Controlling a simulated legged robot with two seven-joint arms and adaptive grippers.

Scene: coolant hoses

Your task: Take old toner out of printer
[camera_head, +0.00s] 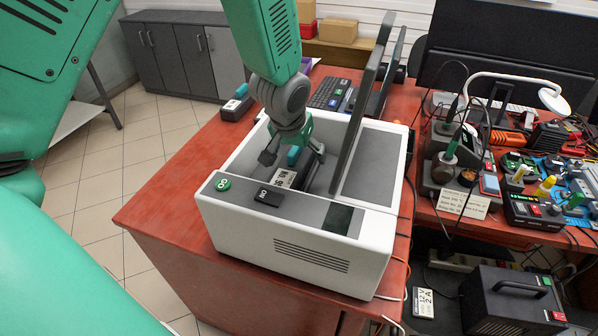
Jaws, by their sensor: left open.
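The printer (309,249) is a white and grey box on the red table, with its lid (359,131) standing up. Inside its open bay lies a toner cartridge (284,179) with a pale label and a teal grip (293,156). My left gripper (292,154) points down into the bay, with its open fingers on either side of the teal grip. I cannot tell whether they touch it. The gripper and arm hide part of the cartridge. Another toner cartridge (236,107), dark with a teal grip, lies on the table behind the printer. My right gripper is not in view.
The red table (160,213) is clear left of the printer. A keyboard (328,94) lies behind it. To the right, a workbench holds a soldering station (445,170), a monitor (510,50) and many tools. A black case (515,300) stands below. Grey cabinets (185,55) stand at the back.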

